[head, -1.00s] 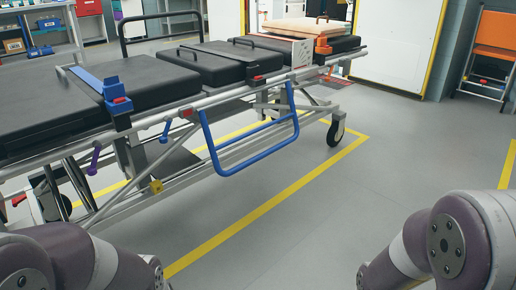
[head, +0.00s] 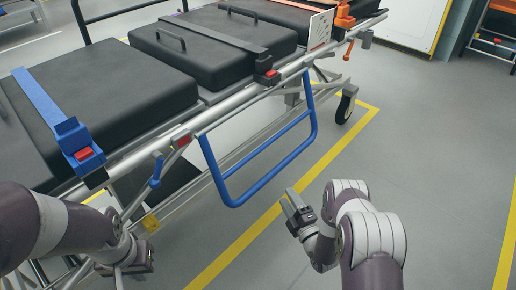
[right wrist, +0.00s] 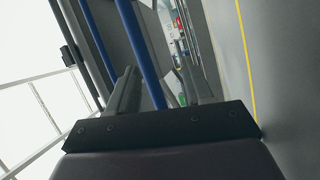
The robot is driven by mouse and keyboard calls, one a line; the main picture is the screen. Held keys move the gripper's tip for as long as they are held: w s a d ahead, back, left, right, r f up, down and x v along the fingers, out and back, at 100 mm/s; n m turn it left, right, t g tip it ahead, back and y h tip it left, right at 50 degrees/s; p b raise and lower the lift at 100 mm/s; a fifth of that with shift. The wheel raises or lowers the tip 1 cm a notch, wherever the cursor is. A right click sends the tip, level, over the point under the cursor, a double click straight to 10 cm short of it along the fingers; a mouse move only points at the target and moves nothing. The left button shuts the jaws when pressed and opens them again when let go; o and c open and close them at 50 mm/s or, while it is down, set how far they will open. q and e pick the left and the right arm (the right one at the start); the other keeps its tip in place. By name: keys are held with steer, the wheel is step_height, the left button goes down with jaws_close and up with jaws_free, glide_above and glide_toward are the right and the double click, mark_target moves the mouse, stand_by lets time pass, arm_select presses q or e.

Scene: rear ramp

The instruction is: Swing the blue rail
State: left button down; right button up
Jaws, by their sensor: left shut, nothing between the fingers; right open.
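The blue rail (head: 277,171) is a U-shaped bar hanging down from the near side of the stretcher (head: 230,105). My right gripper (head: 289,202) is open and points toward the rail's lower bar from its right, with a gap visible in the head view. In the right wrist view, a bar of the blue rail (right wrist: 140,50) runs between the two fingers (right wrist: 157,85) in the picture; its depth is hard to judge. A second blue bar lies left of it. My left gripper (head: 146,262) is shut and empty, low beside the stretcher frame at the lower left.
Blue strap buckle (head: 80,150) and small blue lever (head: 156,170) sit along the stretcher's side. An orange clamp (head: 345,20) is at its far end. A wheel (head: 346,105) stands on the floor. Yellow floor line (head: 225,255) runs below; grey floor at right is clear.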

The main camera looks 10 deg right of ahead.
steer(key=w+a+r+b, duration=0.1)
steer(key=w+r+b, duration=0.1)
steer(key=w, duration=0.3)
steer(key=w+a+r+n+t+b, duration=0.1)
steer(key=w+a+r+b, duration=0.1)
steer(key=w, duration=0.4)
steer(key=shift+r+b, duration=0.6)
steer(key=shift+b, duration=0.55)
steer(key=shift+w, duration=0.1)
jaws_close()
